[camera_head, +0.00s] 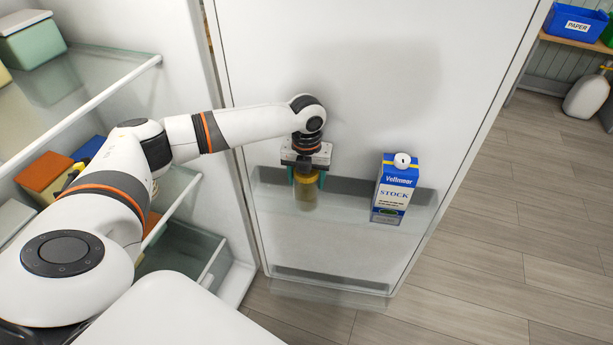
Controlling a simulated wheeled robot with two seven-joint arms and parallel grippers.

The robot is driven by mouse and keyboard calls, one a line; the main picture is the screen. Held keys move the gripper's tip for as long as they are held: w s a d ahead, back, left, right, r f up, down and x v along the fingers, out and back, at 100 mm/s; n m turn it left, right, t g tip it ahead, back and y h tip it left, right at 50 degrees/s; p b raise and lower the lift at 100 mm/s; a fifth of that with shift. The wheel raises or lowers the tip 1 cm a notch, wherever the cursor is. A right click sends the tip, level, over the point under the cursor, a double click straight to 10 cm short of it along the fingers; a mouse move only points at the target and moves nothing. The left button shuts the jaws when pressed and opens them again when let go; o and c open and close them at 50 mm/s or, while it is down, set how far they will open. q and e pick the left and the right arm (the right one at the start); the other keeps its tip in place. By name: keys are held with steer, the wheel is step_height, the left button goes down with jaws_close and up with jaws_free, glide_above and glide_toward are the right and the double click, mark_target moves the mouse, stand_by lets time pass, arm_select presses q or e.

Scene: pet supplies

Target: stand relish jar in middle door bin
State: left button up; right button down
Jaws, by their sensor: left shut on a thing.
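My left gripper (307,172) reaches down in front of the open fridge door (350,60) and is shut on the relish jar (306,196). A blue and white stock carton (394,190) stands in the right part of the same bin. My right gripper does not show.
A lower door bin (330,283) is empty. Fridge shelves (90,90) with several lidded boxes are at the left. A blue paper bin (577,24) and a white bottle (586,97) are at the far right. The wooden floor (500,230) is clear.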

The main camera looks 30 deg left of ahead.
arm_select(q)
steer(key=o, duration=1.2)
steer(key=shift+o, duration=0.2)
step_height(320, 180, up, 12)
steer(key=shift+r, duration=0.1)
steer(key=shift+s, duration=0.1)
